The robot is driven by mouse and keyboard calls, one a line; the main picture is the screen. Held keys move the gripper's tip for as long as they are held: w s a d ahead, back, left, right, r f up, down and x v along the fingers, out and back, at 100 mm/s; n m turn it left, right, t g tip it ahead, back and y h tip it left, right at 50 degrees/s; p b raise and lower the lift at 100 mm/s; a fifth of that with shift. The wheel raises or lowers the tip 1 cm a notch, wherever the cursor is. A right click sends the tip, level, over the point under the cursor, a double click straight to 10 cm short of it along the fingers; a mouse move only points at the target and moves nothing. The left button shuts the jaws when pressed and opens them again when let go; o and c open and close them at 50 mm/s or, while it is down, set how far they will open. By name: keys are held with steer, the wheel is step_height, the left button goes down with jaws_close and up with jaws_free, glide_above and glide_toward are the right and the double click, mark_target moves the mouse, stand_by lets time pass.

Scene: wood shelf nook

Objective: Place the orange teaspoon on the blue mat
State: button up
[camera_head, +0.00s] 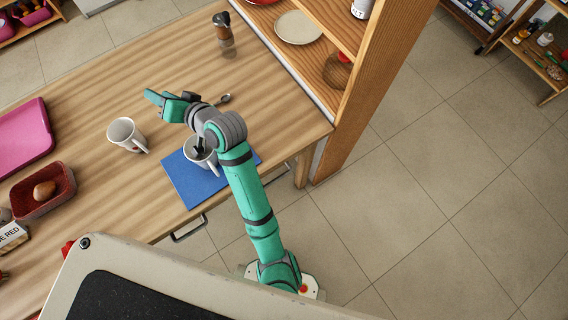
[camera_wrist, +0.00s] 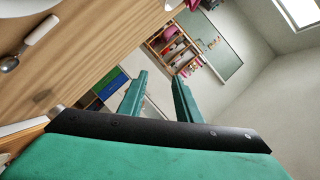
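The blue mat (camera_head: 184,181) lies at the table's front right edge in the head view, with a white mug (camera_head: 206,158) on it. Something dark shows at the mug's opening; I cannot tell what it is. No clearly orange teaspoon shows. A greyish spoon (camera_head: 223,99) lies on the table just behind my arm, partly hidden; in the wrist view a spoon (camera_wrist: 10,63) with a pale handle shows at the upper left. My gripper (camera_head: 152,98) is above the table, left of the spoon. The wrist view shows its fingers (camera_wrist: 160,95) apart with nothing between them.
A second white mug (camera_head: 125,134) stands left of the mat. A pink tray (camera_head: 24,135) and a red dish (camera_head: 45,196) are at the left. The table's back middle is clear.

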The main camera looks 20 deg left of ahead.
steer(key=s+d+f+m+t+h, duration=0.1)
steer(key=d+f+m+t+h, duration=0.1)
steer(key=d, duration=0.6)
steer(key=s+d+f+m+t+h, duration=0.1)
steer(key=d+f+m+t+h, duration=0.2)
steer(key=d, duration=0.4)
steer(key=s+d+f+m+t+h, duration=0.1)
steer(key=d+f+m+t+h, duration=0.2)
steer(key=d+f, duration=0.3)
steer(key=shift+s+d+f+t, duration=0.15)
steer(key=shift+d+t, duration=0.25)
steer(key=shift+d, duration=0.3)
steer(key=shift+s+d+f+t, duration=0.15)
steer(key=shift+d+t, duration=0.25)
steer(key=shift+d, duration=0.25)
steer(key=s+d+r+n+t+h, duration=0.1)
steer(key=s+d+n+h, duration=0.3)
steer(key=s+d, duration=1.4)
steer(key=shift+d+r+h, duration=0.2)
steer(key=shift+d+h, duration=0.7)
steer(key=shift+h, duration=0.1)
